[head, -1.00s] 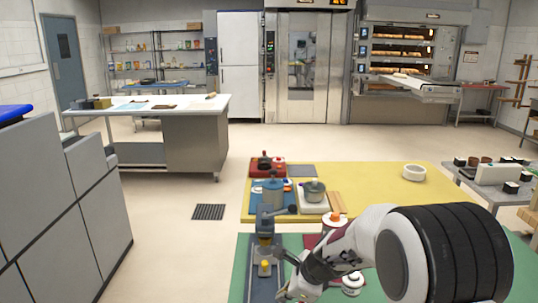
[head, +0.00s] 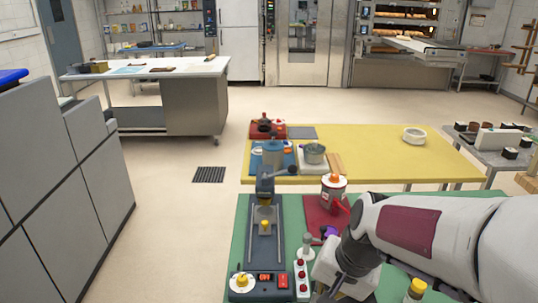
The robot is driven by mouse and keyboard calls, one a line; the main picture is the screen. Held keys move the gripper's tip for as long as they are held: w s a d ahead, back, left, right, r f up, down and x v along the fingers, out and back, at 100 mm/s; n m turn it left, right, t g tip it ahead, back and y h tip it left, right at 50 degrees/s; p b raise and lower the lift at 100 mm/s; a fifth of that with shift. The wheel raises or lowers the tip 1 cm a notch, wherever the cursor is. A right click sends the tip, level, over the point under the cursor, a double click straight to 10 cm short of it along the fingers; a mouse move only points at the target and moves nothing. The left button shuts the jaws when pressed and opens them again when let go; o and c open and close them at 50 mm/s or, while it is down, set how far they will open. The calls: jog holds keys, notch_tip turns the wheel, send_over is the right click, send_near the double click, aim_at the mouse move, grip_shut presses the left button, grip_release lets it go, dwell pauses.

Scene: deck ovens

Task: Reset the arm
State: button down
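My arm reaches in from the right edge over the green bench top (head: 243,225), a white link with a maroon patch, then a dark joint and a white wrist part near the bottom middle. I cannot make out my gripper's fingers; they lie hidden or below the frame edge. A grey fixture (head: 278,245) with a blue upright and a yellow-topped piece stands on the green bench, left of my wrist.
A control box with a yellow knob (head: 242,281) and a strip with red buttons (head: 301,280) lie near my wrist. A yellow table (head: 385,150) holds pots and a white ring (head: 414,135).

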jog(key=s+d+r+n+t+h, duration=0.1)
jog(key=s+d+r+n, duration=0.1)
jog(key=s, duration=0.5)
jog(key=s+d+r+n+t+h, duration=0.1)
jog(key=s+d+r+n+t, duration=0.1)
jog(key=s+d+r, duration=0.3)
jog(key=shift+s+d+r+n+h, duration=0.15)
jog(key=shift+s+r+n+h, duration=0.2)
jog(key=shift+s, duration=0.85)
dwell(2.6)
